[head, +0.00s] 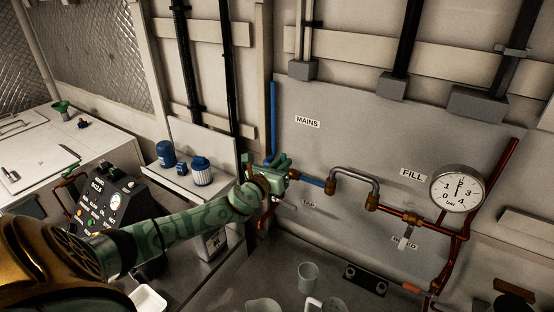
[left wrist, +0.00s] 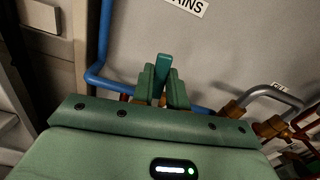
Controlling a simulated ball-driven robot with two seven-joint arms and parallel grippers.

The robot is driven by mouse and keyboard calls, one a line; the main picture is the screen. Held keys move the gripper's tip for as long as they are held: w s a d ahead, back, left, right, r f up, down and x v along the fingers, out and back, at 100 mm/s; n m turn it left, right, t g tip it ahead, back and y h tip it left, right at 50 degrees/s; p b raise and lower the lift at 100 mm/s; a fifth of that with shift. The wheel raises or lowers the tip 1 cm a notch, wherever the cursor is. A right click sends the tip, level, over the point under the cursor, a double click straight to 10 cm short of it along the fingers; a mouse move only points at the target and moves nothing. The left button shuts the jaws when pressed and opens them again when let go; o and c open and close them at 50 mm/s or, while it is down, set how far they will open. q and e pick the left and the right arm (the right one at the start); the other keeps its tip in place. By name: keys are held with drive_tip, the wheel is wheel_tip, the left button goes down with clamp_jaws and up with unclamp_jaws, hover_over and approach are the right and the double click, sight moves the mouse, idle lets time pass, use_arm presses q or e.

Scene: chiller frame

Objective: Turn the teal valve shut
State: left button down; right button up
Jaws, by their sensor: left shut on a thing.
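The teal valve handle (left wrist: 163,66) stands up between the two green fingers of my left gripper (left wrist: 162,88) in the left wrist view. The fingers are shut on it, and its upper end sticks out past them. In the head view my left gripper (head: 279,166) is at the blue pipe (head: 273,120), below the MAINS label (head: 307,122). There the gripper hides most of the valve, so I cannot tell the handle's angle well. The valve's body is hidden behind the gripper in the left wrist view. My right gripper is not in view.
A grey pipe loop (head: 355,176) and copper pipes run right from the valve to a round gauge (head: 458,188). Blue canisters (head: 201,170) stand on a shelf left of my gripper. A black control box (head: 109,200) is beside my left arm. Cups (head: 308,277) stand below.

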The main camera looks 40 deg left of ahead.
use_arm(q)
drive_tip(key=shift+d+m+p, duration=0.5)
drive_tip(key=shift+d+m, duration=0.1)
drive_tip(key=shift+m, duration=0.5)
drive_tip(key=shift+d+f, duration=0.1)
drive_tip(key=shift+f, duration=0.05)
drive_tip(key=c, duration=1.6)
unclamp_jaws()
drive_tip(key=shift+o, duration=1.1)
drive_tip(key=shift+w+d, duration=0.1)
drive_tip(key=shift+d, duration=0.15)
